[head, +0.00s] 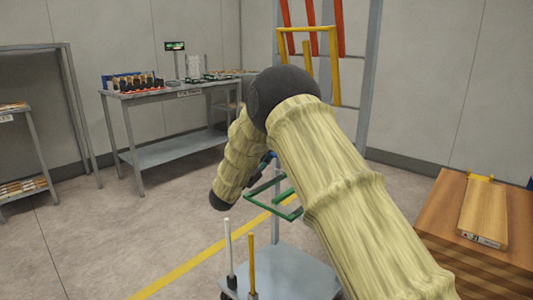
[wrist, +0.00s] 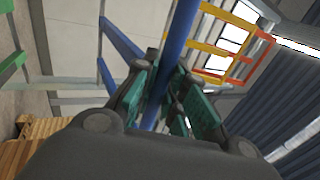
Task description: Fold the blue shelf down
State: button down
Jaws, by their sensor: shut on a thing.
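In the wrist view my gripper (wrist: 165,88) is shut on a long blue bar (wrist: 182,30) of the blue shelf, which passes between its teal-padded fingers. More blue bars of the shelf show to the left of the fingers in that view. In the head view my padded arm covers most of the shelf and my gripper. Whether the shelf stands upright or tilted is hard to tell.
The cart's grey post carries a yellow frame (head: 333,65) and red bars (head: 340,25) above and a green frame (head: 289,212) below. White (head: 228,248) and yellow (head: 252,265) posts stand on its base. A wooden crate (head: 475,235) is at right, a workbench (head: 175,150) behind left.

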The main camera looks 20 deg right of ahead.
jog(key=c, duration=1.7)
grip_release()
jog(key=v, duration=1.2)
